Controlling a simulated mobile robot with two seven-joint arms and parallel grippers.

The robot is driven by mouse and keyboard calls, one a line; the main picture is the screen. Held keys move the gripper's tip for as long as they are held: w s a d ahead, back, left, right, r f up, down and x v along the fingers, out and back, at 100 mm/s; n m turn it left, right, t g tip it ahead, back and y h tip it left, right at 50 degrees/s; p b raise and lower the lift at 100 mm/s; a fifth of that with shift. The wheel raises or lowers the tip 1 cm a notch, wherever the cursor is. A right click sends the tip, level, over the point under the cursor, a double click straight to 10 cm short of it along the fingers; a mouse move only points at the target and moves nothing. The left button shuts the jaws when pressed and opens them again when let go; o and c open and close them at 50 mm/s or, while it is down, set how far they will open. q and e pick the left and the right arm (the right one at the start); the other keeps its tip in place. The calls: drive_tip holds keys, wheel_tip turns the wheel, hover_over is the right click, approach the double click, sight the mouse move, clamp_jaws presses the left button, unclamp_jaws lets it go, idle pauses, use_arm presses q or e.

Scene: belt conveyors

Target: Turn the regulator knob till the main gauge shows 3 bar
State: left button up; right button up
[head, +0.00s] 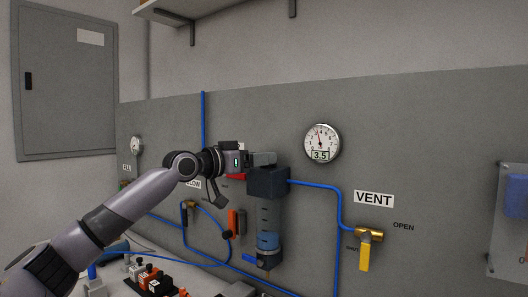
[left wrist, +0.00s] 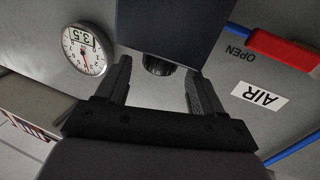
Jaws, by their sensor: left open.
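The main gauge (head: 322,143) is a round white dial on the grey panel; its display reads 3.5. It also shows upside down in the left wrist view (left wrist: 85,49). The regulator (head: 268,181) is a dark block above a clear bowl with blue liquid. My left gripper (head: 264,158) is at the top of this block. In the left wrist view, the dark ribbed regulator knob (left wrist: 158,67) sticks out of the block between the fingertips of my open left gripper (left wrist: 160,85). Gaps show on both sides of the knob. My right gripper is not in view.
A yellow-handled vent valve (head: 365,250) sits right of the regulator, with blue tubing between them. A red valve handle (left wrist: 285,50) and an AIR label (left wrist: 259,97) are close to my left gripper. A smaller gauge (head: 136,144) is at the left. A shelf overhangs above.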

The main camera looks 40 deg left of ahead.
use_arm(q)
drive_tip(key=shift+w+d, duration=0.15)
drive_tip(key=shift+w, duration=0.9)
drive_tip(key=c, duration=1.1)
drive_tip(key=shift+o, duration=0.2)
